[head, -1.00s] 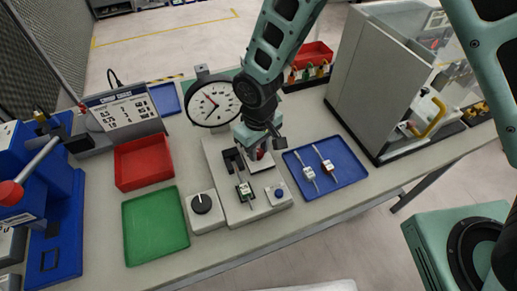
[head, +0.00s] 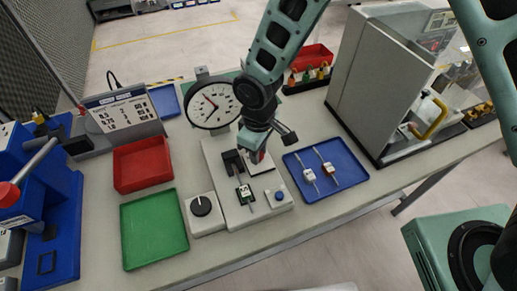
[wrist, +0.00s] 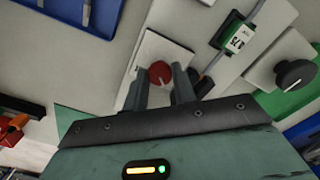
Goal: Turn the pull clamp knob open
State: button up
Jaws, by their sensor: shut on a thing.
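The red clamp knob (wrist: 160,70) with a pale pointer line sits on a white plate (wrist: 163,47) in the wrist view. My gripper (wrist: 160,80) has one finger on each side of it and is shut on it. In the head view my gripper (head: 256,150) is over the back right of the pale test fixture (head: 226,213), and a little of the red knob (head: 258,157) shows beneath it.
A box with a black dial (head: 201,205) and a blue button (head: 279,195) stand close by. A round gauge (head: 213,105) rises behind. A blue tray (head: 325,171) with two cabled connectors lies right; red (head: 142,165) and green (head: 154,229) trays lie left. A grey cabinet (head: 374,85) stands farther right.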

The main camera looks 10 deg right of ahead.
jog(key=o, duration=1)
jog(key=shift+r, duration=0.1)
notch_tip(320, 180, up, 17)
jog(key=b, duration=0.2)
jog(key=shift+r+b, duration=0.15)
jog(key=shift+b, duration=0.15)
jog(key=s+d+m, duration=0.1)
jog(key=s+d, duration=0.2)
jog(key=s, duration=0.3)
jog(key=s+d+m, duration=0.1)
jog(key=s+d, duration=0.2)
jog(key=s, duration=0.3)
jog(key=s+d+m, duration=0.1)
jog(key=s+d, duration=0.3)
jog(key=s, duration=0.1)
jog(key=shift+s+y, duration=0.3)
jog(key=shift+s, duration=0.1)
